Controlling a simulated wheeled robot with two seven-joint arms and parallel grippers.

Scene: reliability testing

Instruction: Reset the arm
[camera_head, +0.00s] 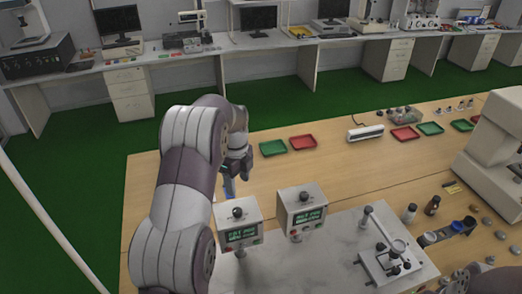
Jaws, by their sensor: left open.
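My left arm (186,190) comes in from the lower left and bends down over the wooden table (360,170). My left gripper (230,183) points down just behind the left display box (237,222) and is partly hidden by the arm and the box. It is open, and I see nothing held in it. A second display box (301,210) stands to the right, apart from the gripper. My right gripper does not show.
Green (273,148) and red (303,142) trays lie beyond the gripper. A metal fixture (393,258) stands on the grey plate (335,262), with bottles (409,213) nearby. A large white instrument (497,145) stands at the right.

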